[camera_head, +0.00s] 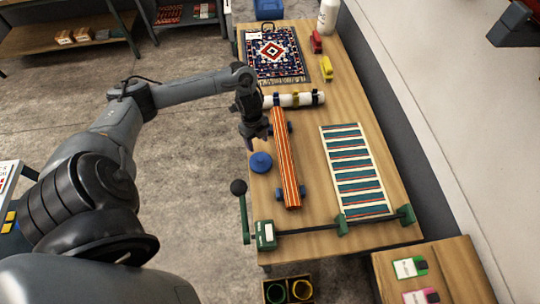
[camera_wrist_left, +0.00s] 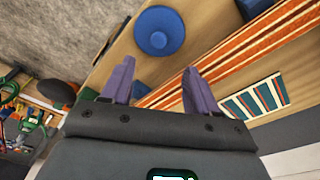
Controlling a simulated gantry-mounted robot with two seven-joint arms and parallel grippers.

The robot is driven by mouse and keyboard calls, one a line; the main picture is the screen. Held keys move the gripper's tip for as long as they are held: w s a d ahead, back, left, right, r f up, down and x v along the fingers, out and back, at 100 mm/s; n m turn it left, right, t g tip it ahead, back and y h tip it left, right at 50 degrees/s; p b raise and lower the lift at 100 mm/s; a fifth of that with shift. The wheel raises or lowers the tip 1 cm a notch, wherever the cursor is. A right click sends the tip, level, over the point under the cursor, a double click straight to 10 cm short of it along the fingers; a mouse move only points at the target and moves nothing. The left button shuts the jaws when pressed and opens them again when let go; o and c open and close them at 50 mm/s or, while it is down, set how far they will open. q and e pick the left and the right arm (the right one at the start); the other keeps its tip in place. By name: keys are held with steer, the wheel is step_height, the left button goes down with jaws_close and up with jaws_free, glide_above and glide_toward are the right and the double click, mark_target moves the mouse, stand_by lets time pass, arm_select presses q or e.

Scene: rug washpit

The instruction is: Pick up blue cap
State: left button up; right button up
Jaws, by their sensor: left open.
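The blue cap (camera_head: 261,162) is a round disc with a raised middle, lying on the wooden table near its left edge. It also shows in the left wrist view (camera_wrist_left: 158,31), beyond the fingertips and roughly centred between them. My left gripper (camera_head: 257,138) points down over the table, just behind the cap in the head view. In the left wrist view its two purple fingers (camera_wrist_left: 158,72) are apart with nothing between them. The cap is apart from the fingers. My right gripper is not in view.
An orange striped roll (camera_head: 287,165) lies on blue supports right of the cap. A white roll (camera_head: 300,99) lies behind it. A striped rug (camera_head: 355,172) lies at right. A green clamp bar (camera_head: 330,228) crosses the table's front, with a black-knobbed lever (camera_head: 240,200) at its left.

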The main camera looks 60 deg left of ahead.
arm_select(q)
glide_above(260, 158)
steer(key=f, duration=0.4)
steer(key=shift+s+a+f, duration=0.3)
steer(key=shift+s+a, duration=0.05)
steer(key=shift+w+d+f, duration=0.15)
steer(key=shift+d+f, duration=0.05)
steer(key=shift+f, duration=1.25)
steer(key=shift+w+d+f, duration=0.15)
steer(key=shift+f, duration=1.25)
steer(key=c, duration=1.1)
